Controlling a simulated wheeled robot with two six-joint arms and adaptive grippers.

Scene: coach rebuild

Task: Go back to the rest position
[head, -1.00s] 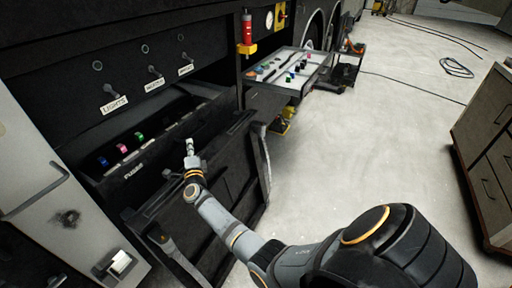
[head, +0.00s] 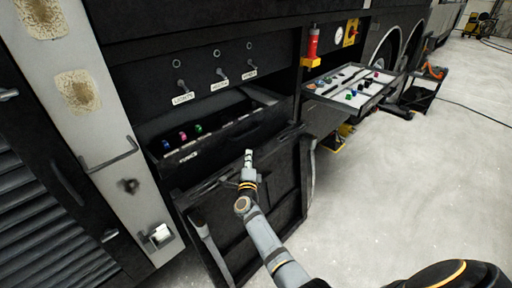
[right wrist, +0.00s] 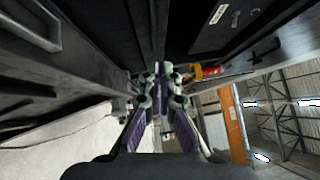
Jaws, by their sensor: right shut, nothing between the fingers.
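My right gripper (head: 249,155) is in front of the open fuse compartment of the coach, above the lowered hatch door (head: 262,205). Its fingers are shut with nothing between them. In the right wrist view the gripper (right wrist: 160,75) shows with both fingers together. My right arm comes in from the lower right. My left gripper is not in view.
A fuse tray (head: 215,140) holds blue, pink and green fuses (head: 183,136). Three labelled switches (head: 219,78) sit above it. A pulled-out drawer (head: 345,100) with coloured pieces and a dark cart (head: 420,92) stand to the right. The floor (head: 400,180) at right is clear.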

